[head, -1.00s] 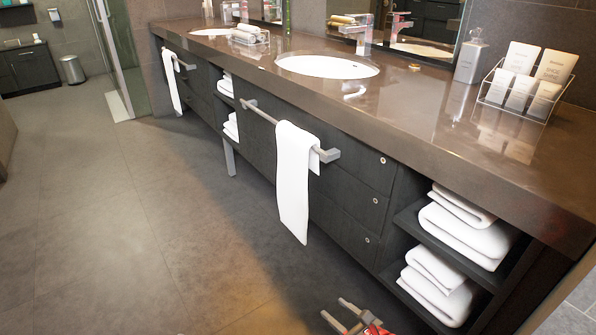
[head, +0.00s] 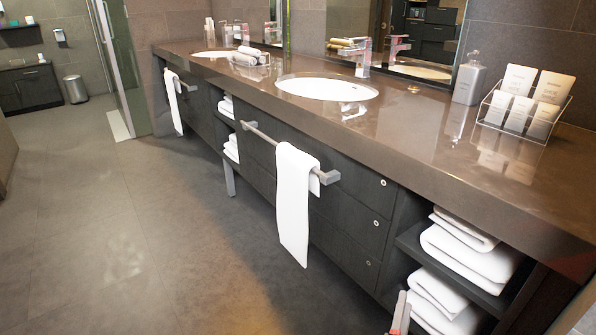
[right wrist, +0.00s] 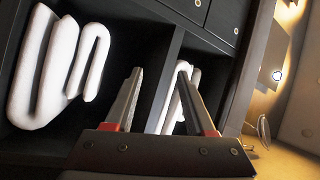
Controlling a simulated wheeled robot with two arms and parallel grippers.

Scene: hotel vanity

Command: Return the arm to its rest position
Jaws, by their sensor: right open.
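My right gripper (head: 400,316) shows only in part at the bottom edge of the head view, in front of the lower towel shelf. In the right wrist view its two fingers (right wrist: 160,72) stand apart with nothing between them, pointing toward the dark open shelves. Folded white towels (right wrist: 62,65) lie in one compartment there, and another white towel (right wrist: 176,108) shows partly behind the right finger. Most of the right arm is out of the head view. My left gripper is not in view.
The brown vanity counter (head: 430,150) runs along the right, above dark drawers and shelves of folded towels (head: 470,255). A white towel (head: 293,200) hangs from a bar jutting from the drawers. A card rack (head: 525,105) and dispenser (head: 468,82) stand on the counter. The floor (head: 100,240) at left is clear.

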